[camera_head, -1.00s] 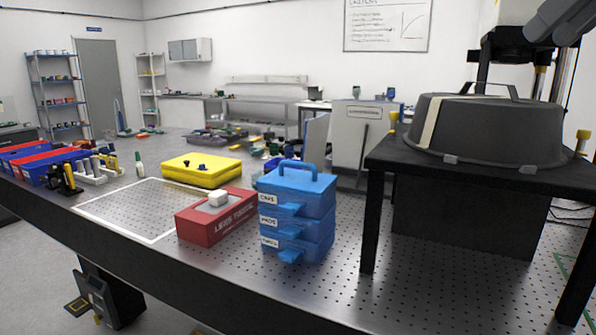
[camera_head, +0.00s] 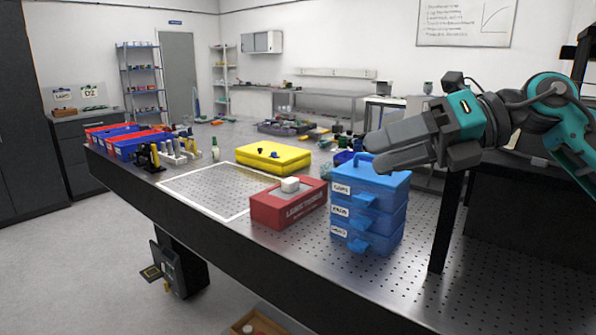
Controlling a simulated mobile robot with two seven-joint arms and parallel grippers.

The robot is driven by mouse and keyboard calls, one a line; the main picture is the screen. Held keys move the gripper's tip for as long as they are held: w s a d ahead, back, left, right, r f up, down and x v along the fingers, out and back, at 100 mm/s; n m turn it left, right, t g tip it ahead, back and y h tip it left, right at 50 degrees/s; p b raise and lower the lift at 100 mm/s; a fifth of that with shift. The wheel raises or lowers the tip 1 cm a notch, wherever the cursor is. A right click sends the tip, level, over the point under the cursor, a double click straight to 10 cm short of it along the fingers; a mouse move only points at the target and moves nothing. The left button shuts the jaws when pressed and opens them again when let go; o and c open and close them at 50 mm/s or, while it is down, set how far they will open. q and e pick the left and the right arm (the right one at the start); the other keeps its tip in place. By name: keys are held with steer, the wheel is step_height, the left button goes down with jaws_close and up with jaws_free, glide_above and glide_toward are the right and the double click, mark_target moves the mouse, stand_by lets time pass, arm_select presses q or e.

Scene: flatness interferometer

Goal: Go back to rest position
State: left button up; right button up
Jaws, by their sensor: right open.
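My right gripper (camera_head: 375,153) comes in from the right edge of the head view on a teal and dark grey arm. Its two grey fingers point left and are apart, with nothing seen between them. In the picture it overlaps the top of the blue drawer box (camera_head: 385,205); whether it touches the box cannot be told. My left gripper does not show.
The perforated metal table holds a red box (camera_head: 285,208) with a white block (camera_head: 290,185) on top, a yellow case (camera_head: 273,157), and red and blue bins (camera_head: 125,147). A black stand (camera_head: 447,222) is at right. The white-outlined area (camera_head: 205,190) is clear.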

steer(key=a+f+m+t+y, duration=0.3)
steer(key=a+f+m+y, duration=0.35)
steer(key=f+m, duration=0.25)
steer(key=d+f+m+t+h, duration=0.3)
steer(key=f+m+t+h, duration=0.25)
steer(key=f+m, duration=0.4)
steer(key=d+f+m+t+h, duration=0.3)
steer(key=f+m+t+h, duration=0.2)
steer(key=f+m+t, duration=0.45)
steer(key=s+d+f+m+g+h, duration=0.2)
steer(key=s+f+m+g, duration=0.3)
steer(key=s+f, duration=0.4)
steer(key=s+d+f+m+g+h, duration=0.3)
steer(key=s+f+m, duration=0.4)
steer(key=f, duration=0.6)
steer(key=s+g+h, duration=0.1)
steer(key=h, duration=0.1)
steer(key=shift+s+g+h, duration=0.3)
steer(key=shift+s+g, duration=0.05)
steer(key=shift+g, duration=0.05)
steer(key=shift+d, duration=0.1)
steer(key=shift+c, duration=0.5)
